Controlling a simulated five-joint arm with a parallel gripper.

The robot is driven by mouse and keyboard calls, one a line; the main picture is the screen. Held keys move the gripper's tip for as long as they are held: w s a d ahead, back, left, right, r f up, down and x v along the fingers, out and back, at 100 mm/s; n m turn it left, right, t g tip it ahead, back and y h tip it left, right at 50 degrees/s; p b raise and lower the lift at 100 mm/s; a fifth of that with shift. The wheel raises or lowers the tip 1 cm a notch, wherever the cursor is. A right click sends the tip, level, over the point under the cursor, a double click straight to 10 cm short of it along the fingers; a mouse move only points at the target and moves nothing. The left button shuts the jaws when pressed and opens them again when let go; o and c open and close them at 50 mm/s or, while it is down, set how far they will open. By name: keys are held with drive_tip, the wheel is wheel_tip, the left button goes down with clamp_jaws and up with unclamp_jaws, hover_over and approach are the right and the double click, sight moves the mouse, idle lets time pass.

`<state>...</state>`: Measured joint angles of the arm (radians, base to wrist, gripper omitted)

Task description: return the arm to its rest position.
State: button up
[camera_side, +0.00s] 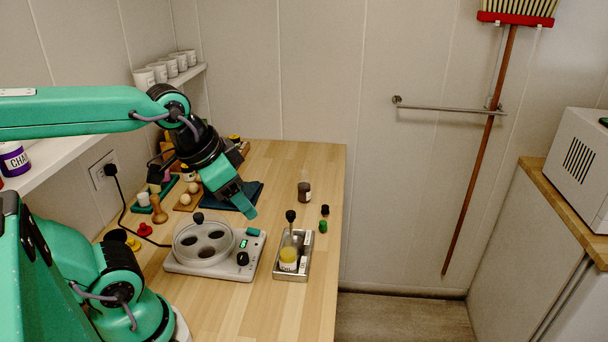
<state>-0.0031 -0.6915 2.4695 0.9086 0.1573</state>
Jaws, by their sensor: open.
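My green arm reaches in from the left of the side view, and its elbow is high over the wooden worktop. My gripper (246,204) points down and to the right, above the back of a white appliance (214,250) with a round top of dark wells. It appears raised clear of the worktop. No object shows between the jaws, though the gap between them is hard to see from this side. My base stands at the front left of the worktop.
A metal tray (304,266) holds a jar with yellow contents (288,260). A dark blue cloth (218,203), wooden pieces (158,210) and a shelf with white cups (144,78) are at left. The front right worktop is clear.

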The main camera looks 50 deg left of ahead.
drive_tip(key=shift+s+n, duration=0.45)
drive_tip(key=shift+n, duration=0.45)
